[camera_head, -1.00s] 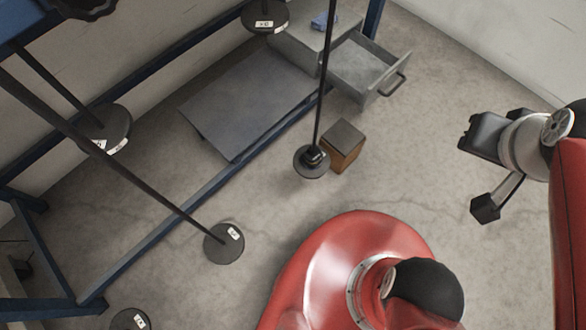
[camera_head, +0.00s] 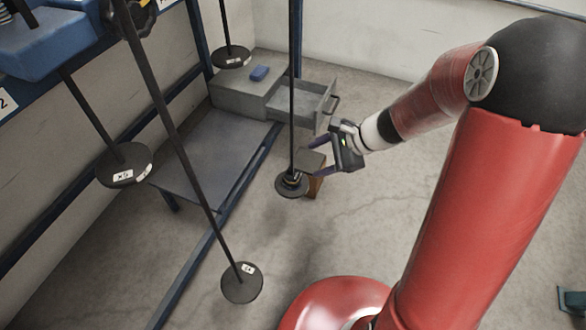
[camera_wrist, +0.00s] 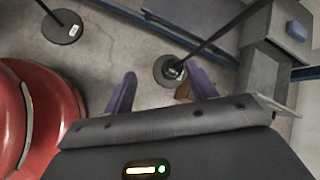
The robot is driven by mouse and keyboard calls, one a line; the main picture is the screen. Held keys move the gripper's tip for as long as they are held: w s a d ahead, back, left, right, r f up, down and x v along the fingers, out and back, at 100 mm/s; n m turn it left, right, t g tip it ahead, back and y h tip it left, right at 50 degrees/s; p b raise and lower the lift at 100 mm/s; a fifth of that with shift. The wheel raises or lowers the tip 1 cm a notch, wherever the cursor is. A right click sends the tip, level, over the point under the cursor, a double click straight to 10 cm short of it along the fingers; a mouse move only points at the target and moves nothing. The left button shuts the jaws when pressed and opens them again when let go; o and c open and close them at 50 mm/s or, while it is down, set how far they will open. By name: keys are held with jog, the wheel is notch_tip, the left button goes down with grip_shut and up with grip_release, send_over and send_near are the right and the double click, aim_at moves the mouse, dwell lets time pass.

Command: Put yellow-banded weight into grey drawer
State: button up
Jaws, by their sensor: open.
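The grey drawer (camera_head: 312,99) is pulled out of its grey cabinet (camera_head: 238,97) and looks empty inside; it also shows at the right of the wrist view (camera_wrist: 262,78). My gripper (camera_head: 319,157) is open and empty, in front of the drawer and above a small wooden block (camera_head: 315,187). Its two purple fingers show in the wrist view (camera_wrist: 161,76). A hanging round pan (camera_head: 290,188) with a small dark piece around its rod is just left of the fingers; I cannot make out a yellow band there. A dark part with a yellow patch (camera_head: 143,4) is cut off at the top.
Several dark discs hang on long rods, among them one at the front (camera_head: 242,284) and one at the left (camera_head: 124,166). A blue frame (camera_head: 190,275) and grey platform (camera_head: 212,158) stand at left. A blue object (camera_head: 260,73) lies on the cabinet.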

aim_at(298, 176)
jog(key=w+a+f+m+b, duration=0.1)
jog(key=w+f+m+b, duration=0.1)
jog(key=f, duration=0.4)
jog(key=w+a+f+m+t+y+b, duration=0.1)
jog(key=w+a+f+m+b, duration=0.1)
jog(key=f, duration=0.4)
jog(key=w+a+f+m+b, duration=0.2)
jog(key=w+f+m+b, duration=0.1)
jog(key=f, duration=0.3)
jog(key=shift+w+a+f+m+t+y, duration=0.1)
jog(key=shift+w+m+t+y, duration=0.2)
jog(key=shift+w+t+y, duration=0.1)
jog(key=shift+b+x, duration=0.7)
jog(key=shift+x, duration=0.4)
jog(key=c, duration=0.4)
jog(key=o, duration=0.5)
